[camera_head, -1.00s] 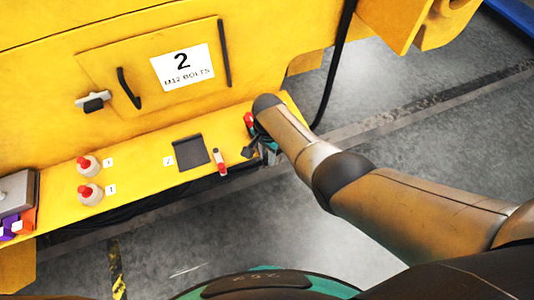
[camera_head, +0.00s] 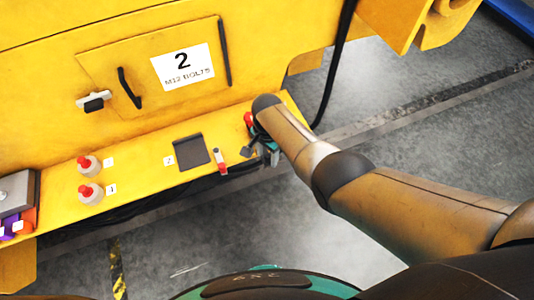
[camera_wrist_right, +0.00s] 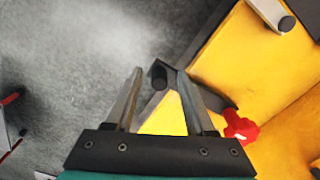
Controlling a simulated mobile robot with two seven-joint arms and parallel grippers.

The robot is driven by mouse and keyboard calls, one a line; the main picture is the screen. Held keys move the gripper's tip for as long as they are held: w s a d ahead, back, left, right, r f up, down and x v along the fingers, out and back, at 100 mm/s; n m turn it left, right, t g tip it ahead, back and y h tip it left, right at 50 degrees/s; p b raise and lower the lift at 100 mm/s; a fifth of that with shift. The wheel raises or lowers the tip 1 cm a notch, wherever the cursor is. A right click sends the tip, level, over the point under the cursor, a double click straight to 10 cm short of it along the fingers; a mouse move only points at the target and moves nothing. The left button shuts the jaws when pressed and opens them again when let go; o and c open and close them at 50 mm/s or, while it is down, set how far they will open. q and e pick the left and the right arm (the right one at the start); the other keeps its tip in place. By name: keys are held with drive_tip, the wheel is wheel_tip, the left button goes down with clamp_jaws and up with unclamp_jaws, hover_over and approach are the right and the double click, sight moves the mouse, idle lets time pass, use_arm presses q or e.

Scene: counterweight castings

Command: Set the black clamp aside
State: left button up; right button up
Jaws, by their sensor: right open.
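A black clamp (camera_wrist_right: 215,97) shows in the right wrist view, with a dark round end between my right gripper's fingers (camera_wrist_right: 160,76). In the head view, a small black piece that looks like the clamp (camera_head: 247,152) sits at the right end of the yellow ledge (camera_head: 140,181). My right gripper (camera_head: 261,150) is there, partly hidden by my own arm. Its fingers are open, one on each side of the dark end; I cannot tell whether they touch it. My left gripper is not in view.
A red knob (camera_wrist_right: 240,127) is close beside the clamp. A black cable (camera_head: 335,65) hangs behind my right arm.

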drive_tip(key=shift+r, duration=0.1)
wheel_tip(320, 180, up, 6)
drive_tip(key=p, duration=0.3)
wheel_tip(320, 180, up, 9)
drive_tip(key=p, duration=0.1)
drive_tip(key=shift+p, duration=0.4)
drive_tip(key=shift+s, duration=0.1)
